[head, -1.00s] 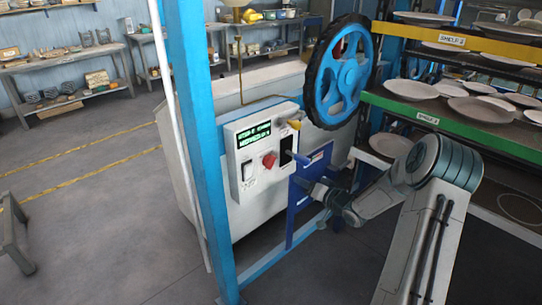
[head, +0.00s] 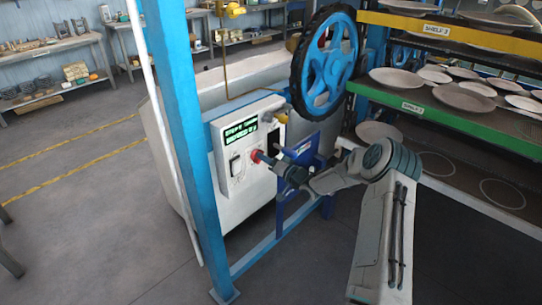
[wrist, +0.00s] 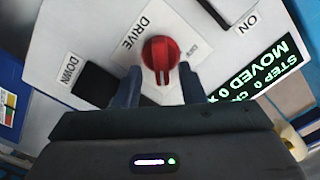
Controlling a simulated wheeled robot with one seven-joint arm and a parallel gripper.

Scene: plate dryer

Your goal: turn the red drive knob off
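The red drive knob (wrist: 160,54) sits on a white label marked DRIVE on the white control panel (wrist: 75,35). In the wrist view my gripper (wrist: 158,88) is open, with one dark finger on each side of the knob's lower part. I cannot tell whether the fingers touch it. In the head view my gripper (head: 272,160) reaches the panel from the right, and the red knob (head: 256,156) shows just beyond its tips. The panel (head: 232,180) is mounted beside a blue post.
A dark DOWN switch (wrist: 96,84) and a green-lit display (wrist: 262,70) flank the knob. The blue handwheel (head: 328,58) stands above right of the panel. Green and yellow shelves with plates (head: 395,80) are at the right. The blue post (head: 186,150) stands left of the panel.

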